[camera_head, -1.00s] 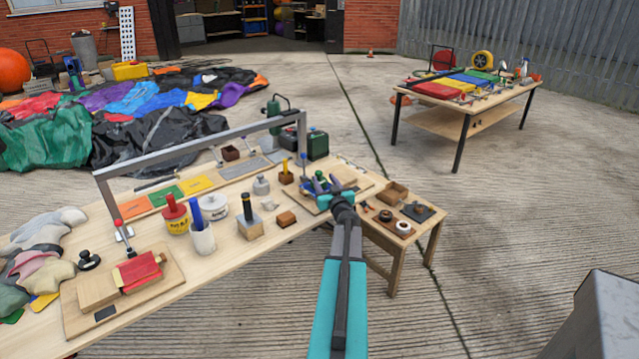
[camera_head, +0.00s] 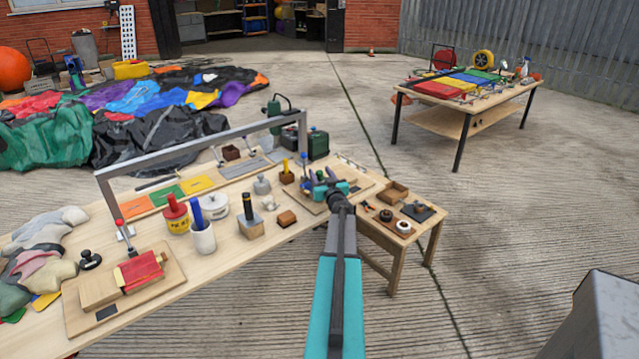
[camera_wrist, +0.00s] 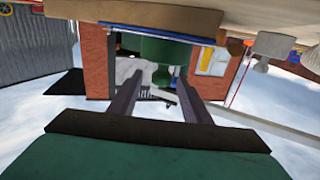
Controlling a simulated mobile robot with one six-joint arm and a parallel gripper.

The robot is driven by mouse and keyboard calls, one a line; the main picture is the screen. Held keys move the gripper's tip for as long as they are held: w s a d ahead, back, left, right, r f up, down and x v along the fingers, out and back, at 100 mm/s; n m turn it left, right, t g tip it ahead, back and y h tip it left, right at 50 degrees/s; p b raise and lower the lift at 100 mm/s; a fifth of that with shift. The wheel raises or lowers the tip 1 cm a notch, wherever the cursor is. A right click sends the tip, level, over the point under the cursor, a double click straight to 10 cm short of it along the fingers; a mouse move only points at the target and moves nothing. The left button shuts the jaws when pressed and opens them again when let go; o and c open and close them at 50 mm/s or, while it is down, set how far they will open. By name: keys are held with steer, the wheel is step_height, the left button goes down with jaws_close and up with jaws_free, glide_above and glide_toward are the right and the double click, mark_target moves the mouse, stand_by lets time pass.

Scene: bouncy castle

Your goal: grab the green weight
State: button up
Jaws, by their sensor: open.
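In the wrist view, which looks upside down, a dark green rounded body (camera_wrist: 168,48) stands against the tan board edge; it looks like the green weight. My gripper (camera_wrist: 159,82) is open, its two dark fingers apart and pointing toward this body. The body lies beyond the fingertips, roughly between them, and I see no contact. In the head view my gripper (camera_head: 320,181) is low over the far right end of the long workbench (camera_head: 222,262). There I cannot make out the green weight clearly; the gripper covers that spot.
A grey metal frame (camera_head: 200,144) spans the bench to the left. A yellow-handled block (camera_head: 287,174) and a brown block (camera_head: 286,218) stand left of my gripper. A wooden open box (camera_head: 394,192) is to the right. Dark green canisters (camera_head: 318,144) stand behind.

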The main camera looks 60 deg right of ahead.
mark_target(318, 171)
steer(key=shift+w+d, duration=0.1)
steer(key=shift+p+x, duration=0.35)
steer(key=shift+x, duration=2.15)
steer(key=shift+f, duration=0.15)
jaws_close()
